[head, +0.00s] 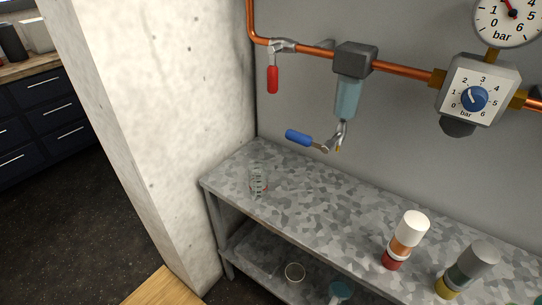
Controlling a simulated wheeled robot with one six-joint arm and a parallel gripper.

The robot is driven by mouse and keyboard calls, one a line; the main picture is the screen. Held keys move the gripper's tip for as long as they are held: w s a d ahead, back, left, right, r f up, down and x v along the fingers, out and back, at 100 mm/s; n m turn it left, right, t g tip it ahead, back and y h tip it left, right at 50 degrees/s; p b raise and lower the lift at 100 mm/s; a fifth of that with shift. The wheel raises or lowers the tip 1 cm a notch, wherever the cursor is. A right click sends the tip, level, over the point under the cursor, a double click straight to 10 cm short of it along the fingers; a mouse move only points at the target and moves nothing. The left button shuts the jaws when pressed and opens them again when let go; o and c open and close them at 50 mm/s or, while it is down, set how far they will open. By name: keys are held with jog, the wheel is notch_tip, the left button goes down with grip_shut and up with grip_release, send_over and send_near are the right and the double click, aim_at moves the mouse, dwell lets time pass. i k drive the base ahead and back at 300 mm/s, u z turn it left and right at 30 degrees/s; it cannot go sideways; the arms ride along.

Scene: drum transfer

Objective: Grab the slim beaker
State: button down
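My gripper is not in view.
A copper pipe with a red-handled valve (272,79), filter bowl (348,98), blue-handled tap (298,137) and regulator (474,98) runs above the bench. Two banded cylinders (405,240) (467,270) stand at right.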

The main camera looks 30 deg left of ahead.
aim_at(257, 168)
jog(key=u, duration=1.3)
jog(key=k, duration=1.25)
jog(key=u, duration=0.55)
jog(key=i, duration=0.5)
jog(key=u, duration=0.6)
jog(key=i, duration=1.4)
jog(key=z, duration=1.05)
jog(key=i, duration=0.55)
jog(key=z, duration=0.45)
